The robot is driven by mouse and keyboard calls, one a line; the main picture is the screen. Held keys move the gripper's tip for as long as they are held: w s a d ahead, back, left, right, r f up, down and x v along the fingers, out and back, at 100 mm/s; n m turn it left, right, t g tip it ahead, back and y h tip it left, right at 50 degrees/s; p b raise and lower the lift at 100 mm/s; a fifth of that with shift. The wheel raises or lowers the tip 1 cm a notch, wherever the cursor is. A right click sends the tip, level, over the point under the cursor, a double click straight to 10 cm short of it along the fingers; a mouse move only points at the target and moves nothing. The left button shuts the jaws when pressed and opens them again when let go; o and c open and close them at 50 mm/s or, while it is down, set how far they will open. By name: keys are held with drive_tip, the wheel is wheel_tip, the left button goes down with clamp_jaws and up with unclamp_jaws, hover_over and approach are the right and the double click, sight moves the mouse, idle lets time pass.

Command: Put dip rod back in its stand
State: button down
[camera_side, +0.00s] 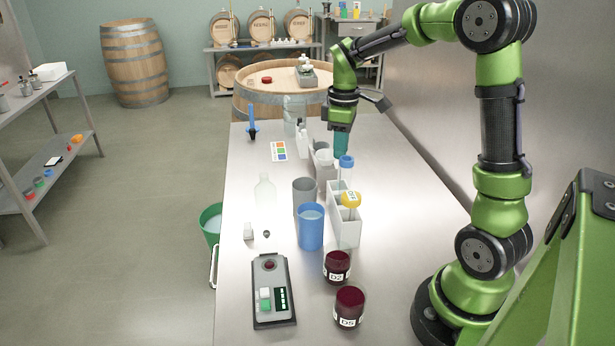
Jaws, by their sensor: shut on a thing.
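My gripper (342,126) points down over the far right part of the steel table. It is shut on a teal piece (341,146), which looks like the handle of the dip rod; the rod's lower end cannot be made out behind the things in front. A pale grey holder (325,174) stands just below and left of my gripper, and a white rack with compartments (347,233) stands nearer. I cannot tell which one is the rod's stand. A blue-capped tube (346,162) and a yellow-topped, labelled piece (351,199) rise at the white rack.
A blue cup (310,228), a grey cup (304,191) and a clear bottle (265,191) stand left of the rack. Two dark red jars (337,266) and a control box (272,290) are nearer. A blue upright tool (252,121) stands far left. The table's left side has free room.

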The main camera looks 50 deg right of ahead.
drive_tip(key=shift+f, duration=2.6)
drive_tip(key=c, duration=1)
unclamp_jaws()
drive_tip(key=shift+r, duration=0.1)
wheel_tip(320, 180, up, 17)
drive_tip(key=shift+f, duration=0.15)
